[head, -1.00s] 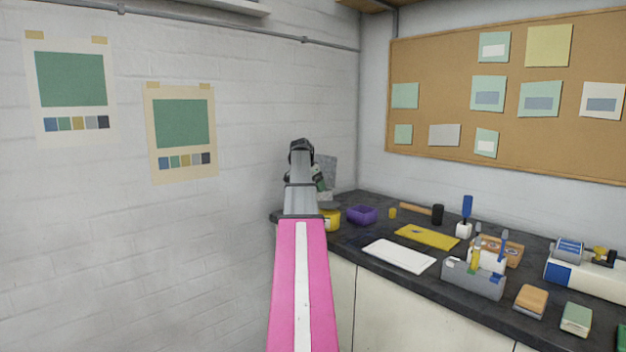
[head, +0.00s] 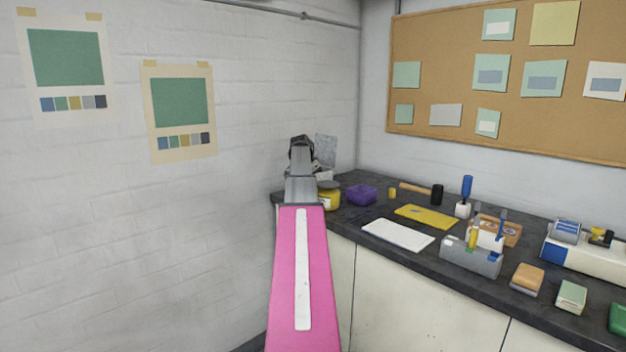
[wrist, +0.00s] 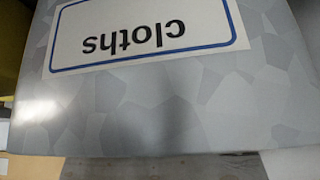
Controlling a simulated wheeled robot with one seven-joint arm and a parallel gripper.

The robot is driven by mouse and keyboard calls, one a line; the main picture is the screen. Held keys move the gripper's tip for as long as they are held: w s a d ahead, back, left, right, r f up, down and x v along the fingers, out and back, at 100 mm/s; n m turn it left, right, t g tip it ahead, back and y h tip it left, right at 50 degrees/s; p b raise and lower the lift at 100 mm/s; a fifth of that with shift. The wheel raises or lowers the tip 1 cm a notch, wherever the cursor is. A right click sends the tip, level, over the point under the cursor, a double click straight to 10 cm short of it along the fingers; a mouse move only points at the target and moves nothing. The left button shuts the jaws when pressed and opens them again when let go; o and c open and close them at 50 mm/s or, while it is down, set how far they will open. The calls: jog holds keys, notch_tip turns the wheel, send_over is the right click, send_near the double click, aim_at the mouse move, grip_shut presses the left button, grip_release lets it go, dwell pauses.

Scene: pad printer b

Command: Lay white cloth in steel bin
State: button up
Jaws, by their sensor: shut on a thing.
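The steel bin fills most of the wrist view as a grey, mottled metal wall (wrist: 160,105) with a blue-edged label reading "cloths", upside down. In the head view a grey mottled panel (head: 327,149), likely the bin, shows behind my arm's end at the counter's left corner. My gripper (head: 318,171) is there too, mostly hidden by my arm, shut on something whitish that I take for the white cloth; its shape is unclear. The bin's inside is hidden.
Beside the arm's end stand a yellow jar (head: 329,197) and a purple tray (head: 362,195). A flat white sheet (head: 398,235), a yellow sheet (head: 427,217) and a grey tool caddy (head: 470,257) lie further right. A brick wall is close on the left.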

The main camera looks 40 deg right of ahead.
jog(key=shift+f, duration=1.3)
jog(key=o, duration=0.7)
jog(key=shift+r, duration=4.95)
